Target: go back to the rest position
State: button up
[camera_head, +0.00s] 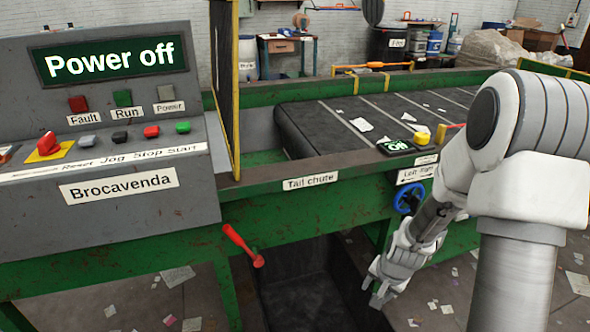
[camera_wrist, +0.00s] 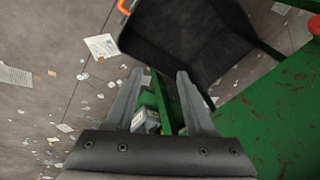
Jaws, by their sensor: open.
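My gripper (camera_head: 378,294) hangs low in front of the green frame, below the blue handwheel (camera_head: 408,198) and to the right of the dark chute opening. In the wrist view my gripper (camera_wrist: 160,82) has its two fingers spread apart. Between and beyond them are a green frame bar and a small grey and white item (camera_wrist: 146,120); I see nothing gripped. My arm comes in from the right side of the head view.
A grey control panel (camera_head: 120,220) reads "Power off". A red lever (camera_head: 243,246) sticks out below the belt frame. A dark bin (camera_wrist: 185,40) stands near my gripper. Litter covers the floor.

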jog(key=s+a+r+n+t, duration=0.1)
jog(key=s+a+r+n, duration=0.15)
jog(key=r, duration=0.75)
jog(key=s+a+r+n, duration=0.1)
jog(key=s+r+n, duration=0.15)
jog(key=r, duration=0.65)
jog(key=s+a+r+n+t, duration=0.1)
jog(key=s+a+r+n, duration=0.15)
jog(key=s+r, duration=1)
notch_tip(320, 180, up, 11)
jog(key=s+p, duration=0.1)
jog(key=p, duration=1.2)
jog(key=shift+s, duration=0.2)
jog(key=shift+d+n, duration=0.1)
jog(key=shift+n, duration=0.15)
